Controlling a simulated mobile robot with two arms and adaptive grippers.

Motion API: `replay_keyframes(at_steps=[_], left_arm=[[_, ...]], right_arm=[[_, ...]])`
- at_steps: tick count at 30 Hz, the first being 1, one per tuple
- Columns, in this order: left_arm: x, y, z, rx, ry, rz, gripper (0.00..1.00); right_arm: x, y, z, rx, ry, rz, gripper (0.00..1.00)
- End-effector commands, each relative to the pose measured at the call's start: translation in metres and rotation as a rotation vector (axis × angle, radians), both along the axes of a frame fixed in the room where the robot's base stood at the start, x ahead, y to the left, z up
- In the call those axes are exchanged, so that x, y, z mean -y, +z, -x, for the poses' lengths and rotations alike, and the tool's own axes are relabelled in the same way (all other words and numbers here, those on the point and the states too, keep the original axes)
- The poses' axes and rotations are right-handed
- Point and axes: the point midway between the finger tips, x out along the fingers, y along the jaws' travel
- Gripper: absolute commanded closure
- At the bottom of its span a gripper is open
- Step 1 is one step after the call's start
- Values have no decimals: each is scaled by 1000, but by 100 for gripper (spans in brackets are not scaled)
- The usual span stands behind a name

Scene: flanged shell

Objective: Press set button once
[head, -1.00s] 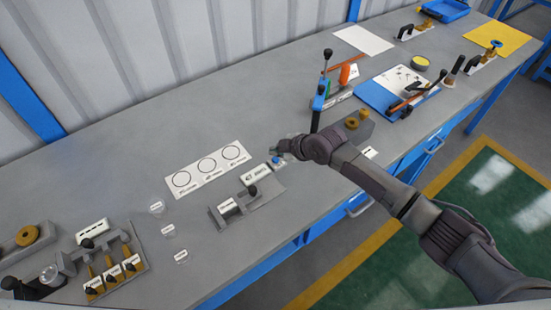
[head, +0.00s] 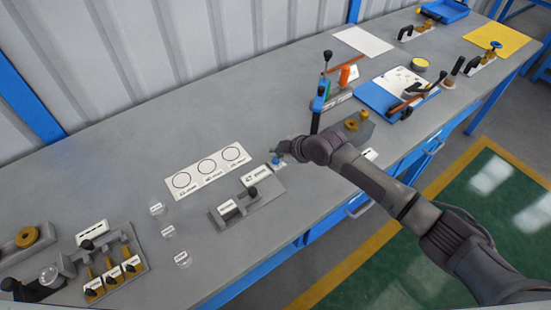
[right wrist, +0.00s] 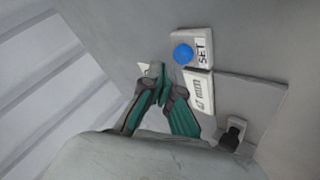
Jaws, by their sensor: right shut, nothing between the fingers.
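The set button is a blue round cap (right wrist: 183,54) on a white block marked SET (right wrist: 204,50) in the right wrist view. In the head view the blue button (head: 275,161) sits at the right end of a small fixture on the bench. My right gripper (head: 282,148) is just behind and beside the button in the head view. In the right wrist view its green and grey fingers (right wrist: 165,88) are shut and empty, with the tips a little to the lower left of the button. I cannot tell the height gap. My left gripper is not in view.
A white display block (right wrist: 199,92) and a black knob (right wrist: 232,134) stand beside the button. A white sheet with three circles (head: 208,172) lies to the left. A blue upright post with a lever (head: 317,110) stands close behind my right arm.

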Motion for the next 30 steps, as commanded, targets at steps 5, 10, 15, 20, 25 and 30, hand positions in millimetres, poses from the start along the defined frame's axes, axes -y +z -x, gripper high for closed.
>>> replay_keyframes(at_steps=[5, 10, 15, 20, 25, 30], left_arm=[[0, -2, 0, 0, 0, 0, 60], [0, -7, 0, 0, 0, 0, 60], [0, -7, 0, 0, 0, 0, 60], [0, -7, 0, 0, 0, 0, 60], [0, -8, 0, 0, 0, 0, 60], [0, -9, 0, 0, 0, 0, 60]], right_arm=[[0, -2, 0, 0, 0, 0, 100], [0, -9, 0, 0, 0, 0, 100], [0, -8, 0, 0, 0, 0, 100], [0, -8, 0, 0, 0, 0, 100], [0, -10, 0, 0, 0, 0, 100], [0, -12, 0, 0, 0, 0, 100]])
